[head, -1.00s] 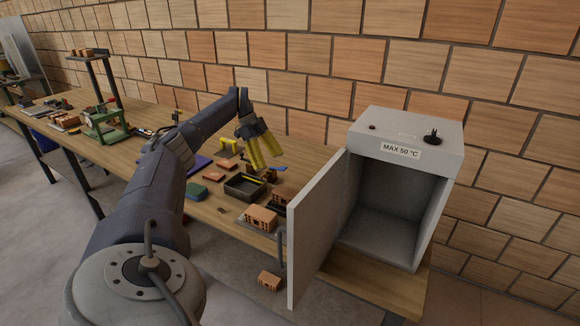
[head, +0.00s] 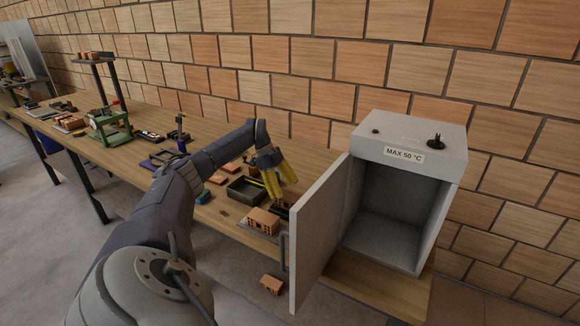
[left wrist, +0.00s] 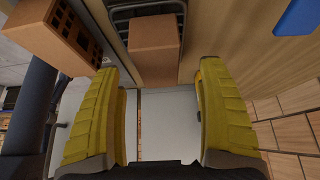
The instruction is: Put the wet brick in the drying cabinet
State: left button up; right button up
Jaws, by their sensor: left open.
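My left gripper (head: 282,188) is open and empty over the right part of the bench, left of the cabinet. In the left wrist view its yellow fingers (left wrist: 160,75) are spread apart. No label or sheen tells me which brick is wet. The grey drying cabinet (head: 407,151), marked MAX 50 °C, has its door (head: 318,238) swung open and looks empty.
The open door stands close to the right of my gripper. A dark tray (head: 245,190) and small coloured blocks (head: 203,196) lie on the bench left of the bricks. Another brick (head: 271,284) sits lower, near the door's foot. The brick wall runs behind.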

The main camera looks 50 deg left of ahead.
aim_at(289, 195)
pick_arm(q)
jog(key=shift+x, duration=2.4)
jog(key=shift+s+d+r, duration=0.1)
jog(key=shift+d, duration=0.1)
jog(key=c, duration=1.5)
jog(key=shift+c, duration=0.7)
jog(key=shift+r, duration=0.15)
